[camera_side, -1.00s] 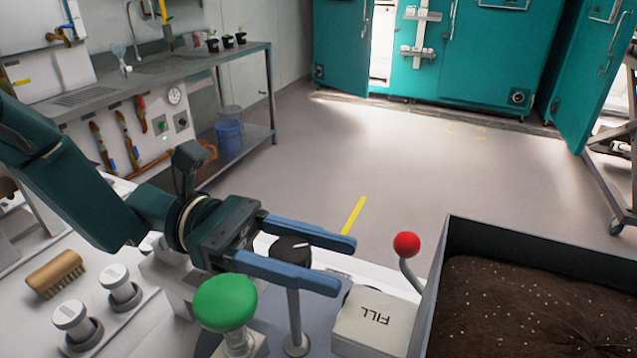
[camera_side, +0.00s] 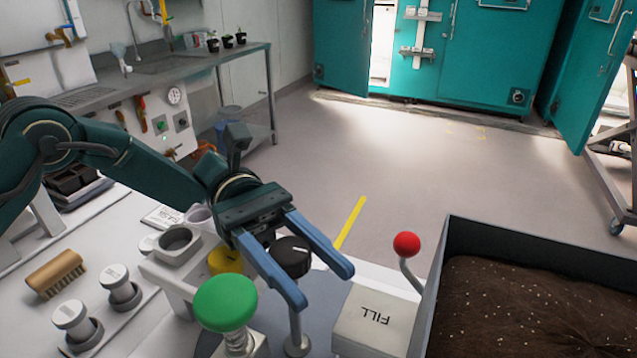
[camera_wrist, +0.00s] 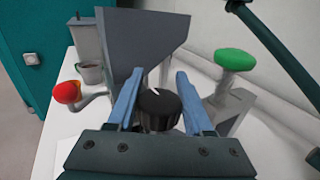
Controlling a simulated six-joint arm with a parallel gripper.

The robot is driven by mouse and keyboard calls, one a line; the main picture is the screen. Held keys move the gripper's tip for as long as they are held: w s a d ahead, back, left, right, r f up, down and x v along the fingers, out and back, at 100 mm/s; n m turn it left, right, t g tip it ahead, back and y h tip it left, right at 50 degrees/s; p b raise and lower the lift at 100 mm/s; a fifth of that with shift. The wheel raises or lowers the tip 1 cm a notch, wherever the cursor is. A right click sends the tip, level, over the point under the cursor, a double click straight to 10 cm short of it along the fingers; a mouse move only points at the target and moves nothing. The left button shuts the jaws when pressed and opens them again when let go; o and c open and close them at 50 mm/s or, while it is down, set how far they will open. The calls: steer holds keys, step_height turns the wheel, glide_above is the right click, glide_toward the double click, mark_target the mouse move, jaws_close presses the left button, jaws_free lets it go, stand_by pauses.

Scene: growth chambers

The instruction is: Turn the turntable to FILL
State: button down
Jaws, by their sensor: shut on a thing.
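A black knob (camera_side: 291,257) with a white pointer line stands on a grey post above a grey-blue disc (camera_side: 324,300), which looks like the turntable. My gripper (camera_side: 322,288) has its two blue fingers on either side of the knob and is shut on it. In the wrist view the knob (camera_wrist: 160,110) sits between the fingers, its white line toward the upper left. A white block marked FILL (camera_side: 372,322) stands right of the disc. Much of the disc is hidden by my fingers, the green button and the blocks.
A green mushroom button (camera_side: 225,302) stands close by my left finger. A red ball lever (camera_side: 407,244) and a soil-filled hopper (camera_side: 470,236) are at the right. A grey ring holder (camera_side: 175,243) and a yellow piece (camera_side: 225,260) are left of the knob. A brush (camera_side: 56,275) lies far left.

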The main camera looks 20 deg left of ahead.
mark_target(279, 238)
steer(key=shift+s+a+m+g+y, duration=0.1)
steer(key=shift+s+m+g+y, duration=0.05)
steer(key=shift+m+g+y, duration=0.55)
steer(key=shift+c, duration=1.4)
jaws_free()
steer(key=shift+a, duration=0.1)
steer(key=shift+v, duration=2.5)
